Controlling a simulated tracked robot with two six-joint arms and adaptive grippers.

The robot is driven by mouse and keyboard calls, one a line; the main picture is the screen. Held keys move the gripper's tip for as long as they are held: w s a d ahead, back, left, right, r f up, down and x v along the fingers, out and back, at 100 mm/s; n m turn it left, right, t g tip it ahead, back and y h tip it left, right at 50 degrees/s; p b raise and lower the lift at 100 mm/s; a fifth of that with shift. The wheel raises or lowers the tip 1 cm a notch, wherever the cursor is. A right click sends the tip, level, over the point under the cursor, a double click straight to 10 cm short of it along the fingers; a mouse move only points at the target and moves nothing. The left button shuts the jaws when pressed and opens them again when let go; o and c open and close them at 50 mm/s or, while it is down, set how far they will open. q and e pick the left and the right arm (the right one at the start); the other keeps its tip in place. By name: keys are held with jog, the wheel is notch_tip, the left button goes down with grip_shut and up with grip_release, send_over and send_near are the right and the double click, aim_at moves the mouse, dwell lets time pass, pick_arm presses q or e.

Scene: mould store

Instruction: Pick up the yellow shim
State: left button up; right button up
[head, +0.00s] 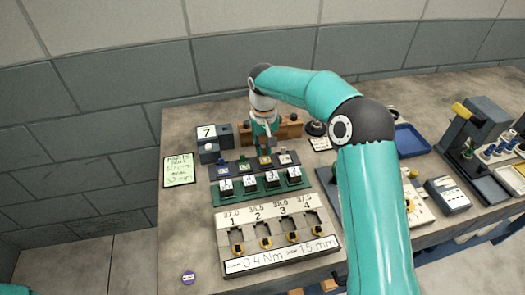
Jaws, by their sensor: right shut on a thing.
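The yellow shim (265,160) is a small yellow square at the dark rail (232,171) towards the back of the bench. My right gripper (265,152) points down on it from above and is shut on it. The fingers are small and partly hide the shim. I cannot tell whether the shim still touches the rail. Beside it on the rail are a blue-marked piece (222,170), a green-marked piece (244,166) and a pale piece (285,159). My left gripper is not in view.
In front stands a green rack (262,193) with several white-topped blocks, then a grey numbered fixture (290,240). A wooden block (289,130) stands behind the gripper. A blue tray (410,140) and a dark machine (468,130) are right. The bench's front left is mostly clear.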

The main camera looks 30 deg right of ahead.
notch_tip(320, 180, up, 11)
notch_tip(320, 180, up, 8)
jog(key=p, duration=0.3)
send_over(263, 149)
jog(key=shift+d+f, duration=0.1)
jog(key=shift+f, duration=0.1)
dwell(0.7)
